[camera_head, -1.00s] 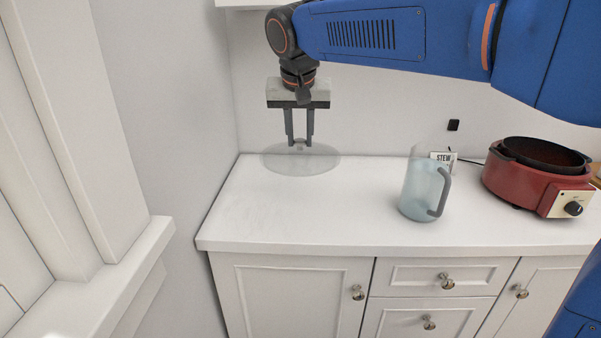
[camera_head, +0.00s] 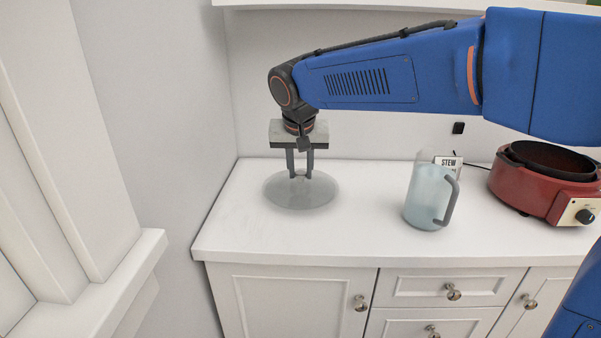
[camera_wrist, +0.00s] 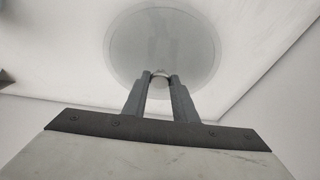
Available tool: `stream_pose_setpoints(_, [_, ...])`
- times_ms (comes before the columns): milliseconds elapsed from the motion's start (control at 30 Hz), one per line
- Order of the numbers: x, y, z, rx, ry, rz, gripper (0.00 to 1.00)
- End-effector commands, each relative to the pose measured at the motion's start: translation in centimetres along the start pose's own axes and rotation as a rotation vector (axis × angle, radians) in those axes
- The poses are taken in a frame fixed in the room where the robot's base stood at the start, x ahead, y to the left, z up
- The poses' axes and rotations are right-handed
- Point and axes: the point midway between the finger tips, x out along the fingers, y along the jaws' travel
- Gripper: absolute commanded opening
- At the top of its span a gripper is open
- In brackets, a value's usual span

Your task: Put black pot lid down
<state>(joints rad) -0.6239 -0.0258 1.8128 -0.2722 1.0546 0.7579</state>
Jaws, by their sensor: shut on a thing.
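The pot lid (camera_head: 302,194) is a round, see-through grey disc with a small knob on top; it looks clear rather than black. It is level, over the left part of the white counter. My gripper (camera_head: 300,174) points down and is shut on the lid's knob. The lid also shows in the wrist view (camera_wrist: 163,32), with my gripper's fingertips (camera_wrist: 160,76) on either side of the knob. I cannot tell whether the lid touches the counter or hangs just above it. The red pot (camera_head: 548,184) with a black inner bowl stands at the right, open on top.
A bluish clear pitcher (camera_head: 425,195) with a grey handle stands right of the lid. A small "STEW" card (camera_head: 448,164) stands behind it. The counter (camera_head: 250,235) is bare around the lid and at its front left. Walls bound it at the left and back.

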Motion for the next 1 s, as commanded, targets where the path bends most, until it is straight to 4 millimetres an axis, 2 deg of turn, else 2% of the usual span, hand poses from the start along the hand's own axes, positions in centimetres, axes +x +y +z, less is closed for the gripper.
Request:
stream_pose_setpoints(100, [0.8, 0.0, 0.3, 0.0, 0.001, 0.0, 0.0])
stream_pose_setpoints(467, [1.1, 0.0, 0.5, -0.001, 0.0, 0.0, 0.0])
stream_pose_setpoints(500, [1.1, 0.0, 0.5, -0.001, 0.0, 0.0, 0.35])
stream_pose_setpoints(533, [1.1, 0.0, 0.5, -0.001, 0.0, 0.0, 0.42])
stream_pose_setpoints(867, [1.0, 0.0, 0.4, 0.0, 0.0, 0.0, 0.44])
stream_pose_setpoints(1000, [0.0, 0.0, 0.3, 0.0, 0.001, -0.001, 0.44])
